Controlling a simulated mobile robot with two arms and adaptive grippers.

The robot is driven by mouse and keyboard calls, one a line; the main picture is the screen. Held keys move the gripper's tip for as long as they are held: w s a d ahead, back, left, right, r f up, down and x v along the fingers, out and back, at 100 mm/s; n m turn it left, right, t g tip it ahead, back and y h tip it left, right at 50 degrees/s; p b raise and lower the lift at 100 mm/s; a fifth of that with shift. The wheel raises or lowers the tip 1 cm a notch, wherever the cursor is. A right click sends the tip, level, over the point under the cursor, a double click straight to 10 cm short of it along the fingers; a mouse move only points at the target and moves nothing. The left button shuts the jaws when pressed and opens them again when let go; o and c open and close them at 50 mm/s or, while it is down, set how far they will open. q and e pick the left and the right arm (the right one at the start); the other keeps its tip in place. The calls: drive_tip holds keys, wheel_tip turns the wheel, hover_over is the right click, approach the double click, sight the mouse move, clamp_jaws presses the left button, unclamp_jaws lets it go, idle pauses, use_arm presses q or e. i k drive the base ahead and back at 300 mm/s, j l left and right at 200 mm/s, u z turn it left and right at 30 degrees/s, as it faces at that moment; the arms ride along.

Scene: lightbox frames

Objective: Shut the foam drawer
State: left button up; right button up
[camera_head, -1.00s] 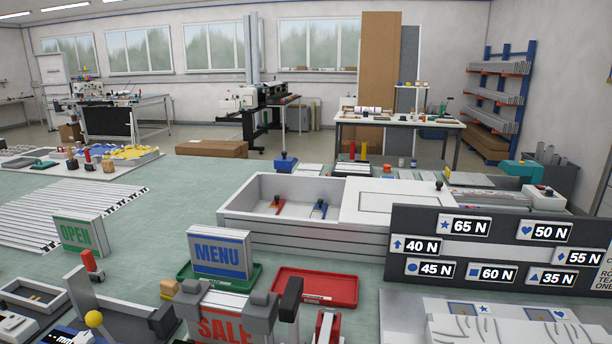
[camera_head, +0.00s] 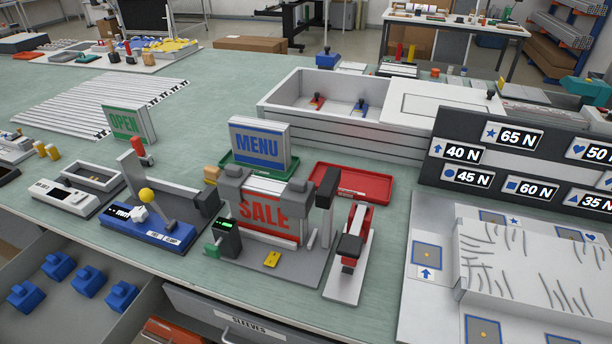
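An open drawer (camera_head: 75,322) juts out below the table's front edge at the lower left. Several blue blocks (camera_head: 58,266) lie in it, spread over its grey floor. Its front panel and any label on it are cut off by the frame, so I cannot read whether it is the foam drawer. Neither of my grippers is in view.
Above the drawers, the green table (camera_head: 225,120) holds a blue-based device (camera_head: 160,232), a fixture with a red SALE sign (camera_head: 264,214), a MENU sign (camera_head: 257,146) and a red tray (camera_head: 350,182). Orange items (camera_head: 170,332) show below, between the drawers.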

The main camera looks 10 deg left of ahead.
sight(65, 316)
drive_tip(key=k+j, duration=0.2)
drive_tip(key=j+u, duration=0.1)
drive_tip(key=u, duration=0.35)
drive_tip(key=k+j+u, duration=0.1)
drive_tip(key=u, duration=0.3)
drive_tip(key=j+u, duration=0.2)
drive_tip(key=u, duration=1.1)
